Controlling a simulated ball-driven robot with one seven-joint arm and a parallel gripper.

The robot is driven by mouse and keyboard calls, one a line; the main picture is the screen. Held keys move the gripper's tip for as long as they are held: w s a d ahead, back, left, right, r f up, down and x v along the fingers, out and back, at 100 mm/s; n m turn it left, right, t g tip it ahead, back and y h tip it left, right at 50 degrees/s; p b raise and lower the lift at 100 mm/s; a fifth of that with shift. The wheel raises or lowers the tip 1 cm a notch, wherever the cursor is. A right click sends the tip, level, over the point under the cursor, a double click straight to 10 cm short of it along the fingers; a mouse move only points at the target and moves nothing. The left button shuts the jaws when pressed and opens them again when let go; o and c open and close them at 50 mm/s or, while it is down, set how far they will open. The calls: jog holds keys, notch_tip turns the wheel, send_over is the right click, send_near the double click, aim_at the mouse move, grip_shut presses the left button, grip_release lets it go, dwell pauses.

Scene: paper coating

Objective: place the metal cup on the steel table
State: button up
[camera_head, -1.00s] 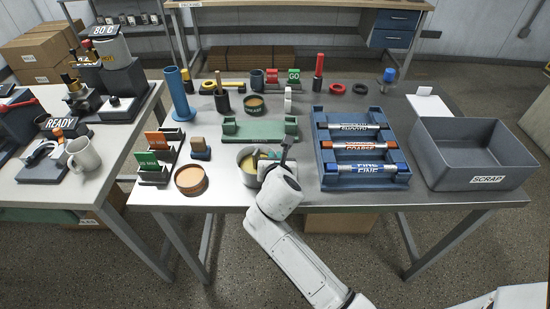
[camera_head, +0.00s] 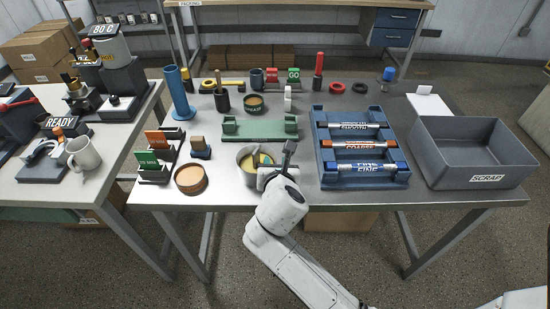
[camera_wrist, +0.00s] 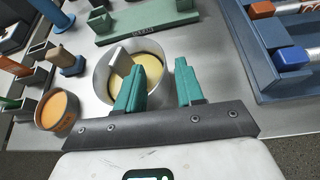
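The metal cup (camera_head: 243,173) is a round grey pot with yellowish content, standing upright near the front edge of the steel table (camera_head: 330,198). A grey block-like piece (camera_wrist: 119,61) stands in it. My gripper (camera_head: 287,157) is at the cup's right side in the head view. In the wrist view my gripper (camera_wrist: 160,66) has its two teal fingers apart, with the cup's right wall (camera_wrist: 166,88) seemingly between them. The left finger overlaps the cup's opening and the right finger is outside it. I cannot tell whether either finger touches the cup.
An orange-topped round dish (camera_head: 190,179) and card holders (camera_head: 155,172) stand left of the cup. A green cradle (camera_head: 262,130) is behind it. A blue roller rack (camera_head: 385,182) and a scrap bin (camera_head: 475,175) stand to the right. A white mug (camera_head: 83,155) is on the left table.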

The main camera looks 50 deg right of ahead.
jog(key=v, duration=0.7)
jog(key=s+a+f+m+g+y, duration=0.3)
jog(key=s+f+m, duration=0.4)
jog(key=m, duration=0.6)
jog(key=s+a+f+m+g+y, duration=0.4)
jog(key=s+f+m, duration=0.4)
jog(key=s+m, duration=0.3)
jog(key=shift+a+m+g+y, duration=0.3)
jog(key=shift+a+m+y, duration=0.35)
jog(key=shift+m+y, duration=0.4)
